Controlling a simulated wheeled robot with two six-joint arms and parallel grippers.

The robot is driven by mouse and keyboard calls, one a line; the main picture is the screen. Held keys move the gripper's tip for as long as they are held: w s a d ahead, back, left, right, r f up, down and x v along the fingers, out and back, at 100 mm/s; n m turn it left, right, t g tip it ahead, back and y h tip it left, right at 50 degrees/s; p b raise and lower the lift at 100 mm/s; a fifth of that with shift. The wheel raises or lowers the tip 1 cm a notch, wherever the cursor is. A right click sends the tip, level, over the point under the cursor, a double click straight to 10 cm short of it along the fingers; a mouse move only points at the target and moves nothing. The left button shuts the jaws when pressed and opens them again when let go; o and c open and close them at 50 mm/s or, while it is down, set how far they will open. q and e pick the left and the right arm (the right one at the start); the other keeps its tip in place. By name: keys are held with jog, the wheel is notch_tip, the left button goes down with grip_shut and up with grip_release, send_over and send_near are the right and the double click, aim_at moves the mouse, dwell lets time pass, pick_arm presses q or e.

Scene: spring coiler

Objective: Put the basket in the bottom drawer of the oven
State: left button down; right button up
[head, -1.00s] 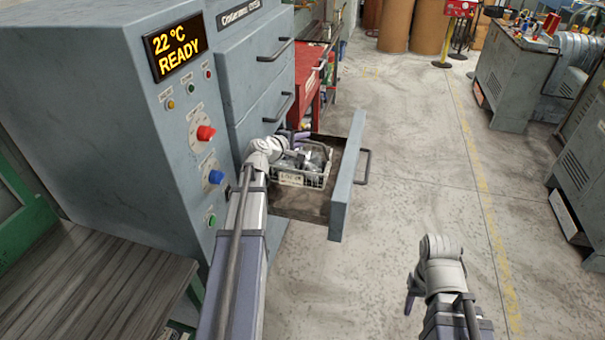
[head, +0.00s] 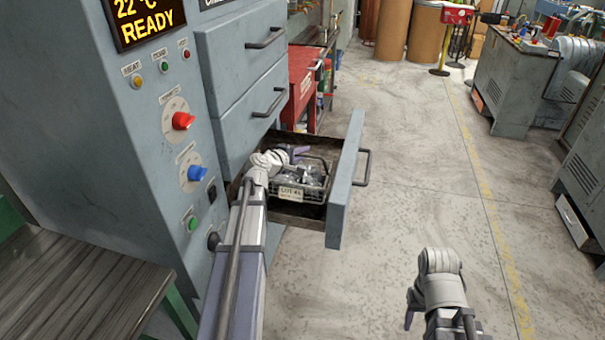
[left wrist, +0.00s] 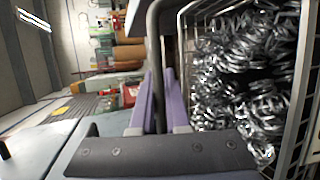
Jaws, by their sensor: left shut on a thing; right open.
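The wire basket (head: 300,194), full of metal springs and with a label on its front, is inside the open bottom drawer (head: 342,190) of the grey oven (head: 120,130). In the left wrist view the basket (left wrist: 290,130) lies at the right with its coiled springs. My left gripper (head: 292,154) is at the basket's back left, shut on its handle (left wrist: 155,60). Whether the basket touches the drawer floor cannot be told. My right gripper (head: 409,318) is open and empty over the floor at the lower right; its fingers are mostly hidden.
Two upper oven drawers (head: 245,60) are shut. A red cart (head: 303,85) stands behind the open drawer. A wooden-topped bench (head: 70,285) is at the lower left. The floor right of the drawer is clear.

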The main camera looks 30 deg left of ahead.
aim_at(307, 164)
pick_arm(q)
jog(key=shift+f+b, duration=1.9)
jog(key=shift+f, duration=0.35)
pick_arm(e)
jog(key=shift+f, duration=2.3)
pick_arm(q)
jog(key=shift+f, duration=0.2)
jog(key=c, duration=0.9)
grip_release()
jog(key=shift+r, duration=0.1)
pick_arm(e)
jog(key=shift+f, duration=0.1)
pick_arm(q)
jog(key=shift+r, duration=0.2)
jog(key=shift+p+v, duration=1.95)
jog(key=shift+v, duration=4.05)
pick_arm(e)
jog(key=shift+r, duration=2.05)
